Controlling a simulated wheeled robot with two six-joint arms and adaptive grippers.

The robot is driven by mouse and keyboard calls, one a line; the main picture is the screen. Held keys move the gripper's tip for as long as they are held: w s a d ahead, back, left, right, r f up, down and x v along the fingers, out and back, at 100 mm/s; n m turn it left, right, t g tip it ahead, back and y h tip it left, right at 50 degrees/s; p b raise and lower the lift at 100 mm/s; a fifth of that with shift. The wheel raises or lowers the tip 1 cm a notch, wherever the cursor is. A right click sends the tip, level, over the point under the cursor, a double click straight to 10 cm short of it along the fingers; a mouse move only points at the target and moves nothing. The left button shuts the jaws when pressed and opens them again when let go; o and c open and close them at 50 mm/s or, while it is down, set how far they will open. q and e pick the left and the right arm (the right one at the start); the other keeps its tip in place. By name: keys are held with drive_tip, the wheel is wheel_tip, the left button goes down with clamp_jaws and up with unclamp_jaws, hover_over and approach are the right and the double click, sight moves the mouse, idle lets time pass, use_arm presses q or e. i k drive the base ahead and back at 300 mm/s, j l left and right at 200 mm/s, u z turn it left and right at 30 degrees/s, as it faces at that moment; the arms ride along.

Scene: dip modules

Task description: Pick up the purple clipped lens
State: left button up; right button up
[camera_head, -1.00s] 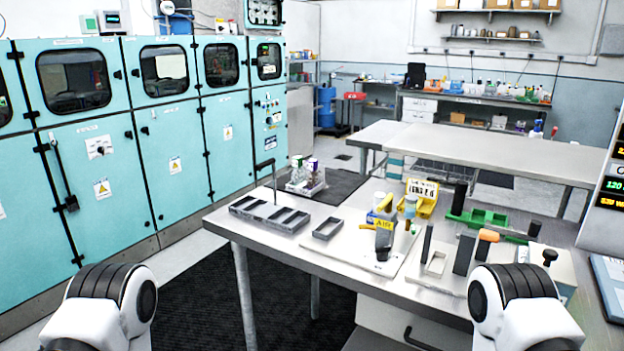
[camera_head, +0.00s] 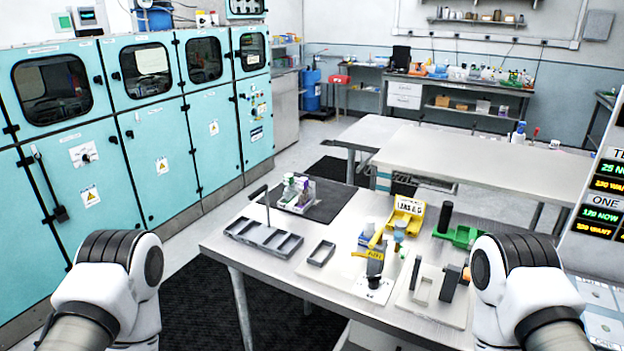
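A small purple-topped item (camera_head: 307,186) stands in a clear holder on the dark mat at the table's back left; it may be the purple clipped lens, but it is too small to tell. A green-topped item (camera_head: 289,181) stands beside it on the left. The yellow lens tray (camera_head: 405,219) with a printed label sits further right on the table. My left and right arms show only as white and black joints at the lower left and lower right. Both grippers are out of the frame, and neither arm touches anything on the table.
A grey compartment tray (camera_head: 262,237) with an upright handle and a small grey frame (camera_head: 321,253) lie on the table (camera_head: 225,247). A yellow and grey fixture (camera_head: 375,264), a beige plate (camera_head: 435,309) with dark blocks and a green holder (camera_head: 458,236) crowd the right side.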

sight(303, 182)
drive_tip(key=i+j+z, duration=0.2)
drive_tip(key=j, duration=0.15)
drive_tip(key=i+j+z, duration=0.2)
drive_tip(key=j, duration=0.2)
drive_tip(key=i+j+z, duration=0.15)
drive_tip(key=j, duration=0.25)
drive_tip(key=i+j+z, duration=0.2)
drive_tip(key=j, duration=0.25)
drive_tip(key=j+z, duration=0.2)
drive_tip(key=j, duration=0.2)
drive_tip(key=j+z, duration=0.2)
drive_tip(key=j, duration=0.25)
drive_tip(key=j+z, duration=0.15)
drive_tip(key=j, duration=0.3)
drive_tip(key=j+z, duration=0.2)
drive_tip(key=j, duration=0.2)
drive_tip(key=j+z, duration=0.15)
drive_tip(key=j, duration=0.3)
drive_tip(key=k+j+z, duration=0.15)
drive_tip(key=j, duration=0.25)
drive_tip(key=k+j+z, duration=0.2)
drive_tip(key=j, duration=0.2)
drive_tip(key=j+z, duration=0.15)
drive_tip(key=j, duration=0.25)
